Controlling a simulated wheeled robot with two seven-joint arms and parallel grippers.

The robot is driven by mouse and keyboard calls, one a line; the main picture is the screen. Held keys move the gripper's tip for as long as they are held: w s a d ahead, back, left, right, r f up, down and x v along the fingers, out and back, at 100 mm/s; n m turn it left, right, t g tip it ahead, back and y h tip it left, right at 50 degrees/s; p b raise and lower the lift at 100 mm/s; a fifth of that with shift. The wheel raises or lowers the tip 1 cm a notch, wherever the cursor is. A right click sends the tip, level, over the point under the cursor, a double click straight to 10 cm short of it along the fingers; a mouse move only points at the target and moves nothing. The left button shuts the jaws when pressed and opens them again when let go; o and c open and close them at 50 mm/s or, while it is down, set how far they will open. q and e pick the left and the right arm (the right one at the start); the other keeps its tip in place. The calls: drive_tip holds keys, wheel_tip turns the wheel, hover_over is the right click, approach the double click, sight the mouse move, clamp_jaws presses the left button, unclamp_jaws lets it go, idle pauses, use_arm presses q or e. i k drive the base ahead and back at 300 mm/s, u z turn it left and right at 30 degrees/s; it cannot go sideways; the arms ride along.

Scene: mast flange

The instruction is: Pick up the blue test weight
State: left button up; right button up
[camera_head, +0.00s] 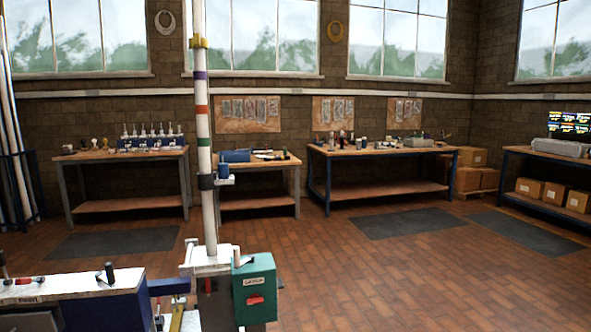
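A small dark blue object (224,171) sits on a small pale shelf (224,181) at the side of the tall white mast (204,125). It may be the blue test weight, but it is too small to tell for sure. A larger blue box (236,156) lies on the middle workbench behind the mast. Neither of my grippers shows in the head view.
The mast rises from a white base with a teal box (255,290). A white-topped bench (60,284) stands at the lower left. Workbenches (330,150) line the back wall, and cartons (470,157) are at the right. The brick floor (400,280) is clear at centre right.

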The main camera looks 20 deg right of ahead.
sight(223, 171)
drive_tip(key=z, duration=1)
drive_tip(key=i, duration=1.55)
drive_tip(key=u, duration=0.45)
drive_tip(key=i, duration=1.1)
drive_tip(key=u, duration=1.2)
